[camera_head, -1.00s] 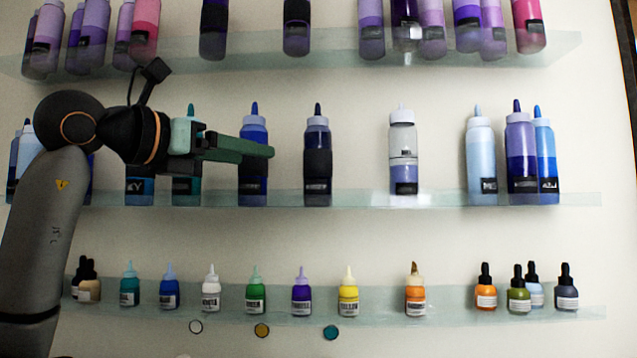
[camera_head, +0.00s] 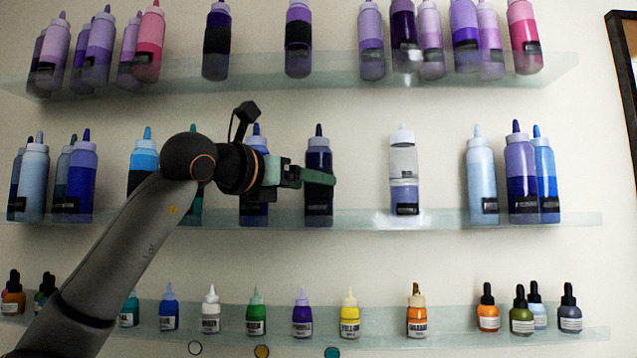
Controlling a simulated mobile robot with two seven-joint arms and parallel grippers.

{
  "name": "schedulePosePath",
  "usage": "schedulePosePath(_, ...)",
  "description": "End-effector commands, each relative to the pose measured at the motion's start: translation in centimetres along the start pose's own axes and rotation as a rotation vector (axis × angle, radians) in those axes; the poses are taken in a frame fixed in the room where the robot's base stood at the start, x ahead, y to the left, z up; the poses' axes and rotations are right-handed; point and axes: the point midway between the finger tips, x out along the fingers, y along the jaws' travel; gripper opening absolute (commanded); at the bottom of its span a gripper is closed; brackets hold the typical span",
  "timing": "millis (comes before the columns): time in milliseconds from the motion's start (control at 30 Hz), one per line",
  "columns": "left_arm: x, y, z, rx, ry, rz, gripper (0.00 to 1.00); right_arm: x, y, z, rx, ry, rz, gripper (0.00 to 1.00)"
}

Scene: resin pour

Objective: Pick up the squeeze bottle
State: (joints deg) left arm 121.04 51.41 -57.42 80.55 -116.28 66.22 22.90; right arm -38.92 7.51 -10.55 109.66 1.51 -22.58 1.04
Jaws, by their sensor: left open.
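Several squeeze bottles stand upright on the middle glass shelf. A dark navy squeeze bottle (camera_head: 318,208) stands just behind my left gripper (camera_head: 326,178), whose green fingers cross its middle in the picture. I cannot tell whether the fingers touch it or how far in front they are. The left gripper is open and appears empty. A clear squeeze bottle (camera_head: 403,160) with a white cap and bluish contents stands alone to the right of the fingertips. A blue squeeze bottle (camera_head: 256,212) is partly hidden behind my left wrist. My right gripper is not in view.
The middle shelf (camera_head: 360,219) has free room on both sides of the clear bottle. Purple and pink bottles line the upper shelf (camera_head: 340,78). Small dropper bottles line the lower shelf (camera_head: 450,314). A dark frame (camera_head: 622,90) is at the right edge.

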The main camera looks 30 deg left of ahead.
Motion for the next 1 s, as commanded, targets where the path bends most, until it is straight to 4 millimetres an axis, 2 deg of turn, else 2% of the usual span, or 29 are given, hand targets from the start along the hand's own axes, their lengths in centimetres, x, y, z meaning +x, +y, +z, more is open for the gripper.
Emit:
schedulePosePath(100, 2.0, -0.1, 0.1, -0.002, 0.004, 0.001, 0.79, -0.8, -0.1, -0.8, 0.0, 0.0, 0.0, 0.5)
schedulePosePath(200, 3.1, -0.1, 0.0, -0.002, 0.003, 0.001, 0.79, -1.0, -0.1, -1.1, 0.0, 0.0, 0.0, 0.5)
schedulePosePath(500, 3.5, -0.1, -0.2, -0.001, 0.001, 0.0, 0.79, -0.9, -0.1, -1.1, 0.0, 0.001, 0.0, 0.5)
schedulePosePath(1000, 3.5, -0.1, -0.2, -0.002, 0.001, 0.0, 0.23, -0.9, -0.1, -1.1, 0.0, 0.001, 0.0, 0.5)
